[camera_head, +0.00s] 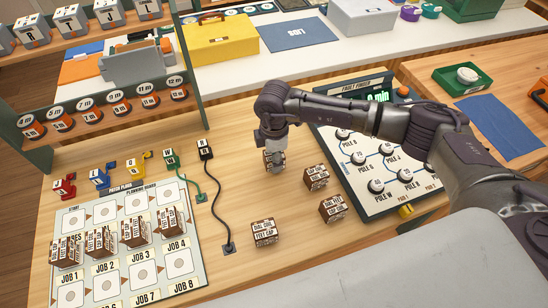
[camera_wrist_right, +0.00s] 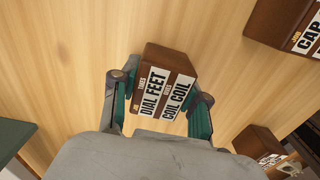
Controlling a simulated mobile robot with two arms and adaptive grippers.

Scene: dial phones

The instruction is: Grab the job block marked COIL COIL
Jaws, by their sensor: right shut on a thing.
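My right gripper (camera_head: 274,155) reaches down over the middle of the wooden table and is shut on a brown block (camera_wrist_right: 164,88). The right wrist view shows the block between the two green-padded fingers (camera_wrist_right: 160,112). Its white labels read DIAL FEET and COIL COIL, with small JOB lettering beside them. In the head view the gripper partly hides this block. I cannot tell whether it touches the table. Other brown job blocks stand nearby: one just to the right (camera_head: 316,178), one lower right (camera_head: 333,208) and one in front (camera_head: 264,233). My left gripper is out of view.
The fault finder panel (camera_head: 338,162) is on the right, under my right arm. Bare table surrounds the gripper's left side.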

